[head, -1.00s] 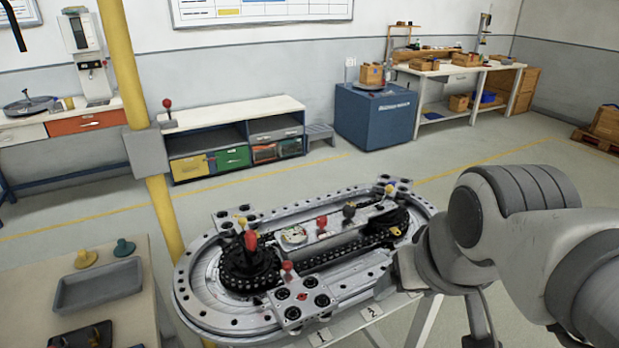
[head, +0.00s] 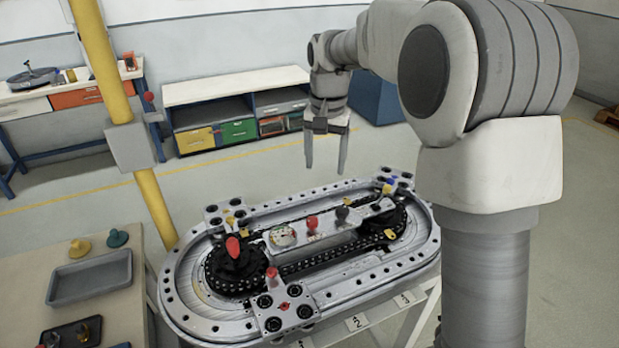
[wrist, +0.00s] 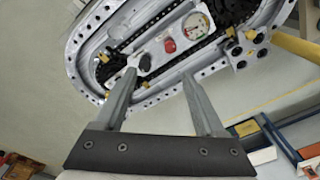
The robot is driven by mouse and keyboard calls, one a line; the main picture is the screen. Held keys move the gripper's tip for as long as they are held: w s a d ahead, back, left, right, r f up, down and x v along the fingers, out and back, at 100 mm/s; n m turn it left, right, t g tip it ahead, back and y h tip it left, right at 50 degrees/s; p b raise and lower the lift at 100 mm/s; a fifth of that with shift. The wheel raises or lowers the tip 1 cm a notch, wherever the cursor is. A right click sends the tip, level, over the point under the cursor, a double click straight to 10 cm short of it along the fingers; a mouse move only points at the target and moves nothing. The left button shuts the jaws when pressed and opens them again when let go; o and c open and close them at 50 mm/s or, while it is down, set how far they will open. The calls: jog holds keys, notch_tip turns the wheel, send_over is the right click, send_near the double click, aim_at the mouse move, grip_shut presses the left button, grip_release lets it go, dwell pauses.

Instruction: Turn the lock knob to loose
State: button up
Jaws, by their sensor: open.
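The ring track (head: 180,305) is a grey oval on a stand, with a raised centre plate. The plate carries a round gauge (head: 283,236), a red knob (head: 312,223) and a black knob (head: 342,213). I cannot read which is the lock knob or how it is set. In the wrist view, the black knob (wrist: 144,62) shows close beside the left fingertip, and the red knob (wrist: 170,45) lies beyond the fingertips. My gripper (head: 325,168) is open and empty, pointing down above the track's far side, apart from it; it also shows in the wrist view (wrist: 158,76).
A red-topped handle (head: 233,247) rises from the left black wheel. A smaller red knob (head: 271,272) stands on the front plate. A yellow post (head: 158,208) stands behind left. A table with a grey tray (head: 90,280) is at the left. Air above the track's left half is clear.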

aim_at(312, 220)
jog(key=shift+m+g, duration=0.4)
jog(key=shift+g, duration=0.1)
jog(key=w+f, duration=0.1)
jog(key=f, duration=0.6)
jog(key=w+a+f+p, duration=0.1)
jog(key=f, duration=0.6)
jog(key=w+a+f+p, duration=0.1)
jog(key=w+f, duration=0.1)
jog(key=f, duration=0.6)
jog(key=shift+a, duration=0.2)
jog(key=shift+c, duration=0.2)
grip_shut()
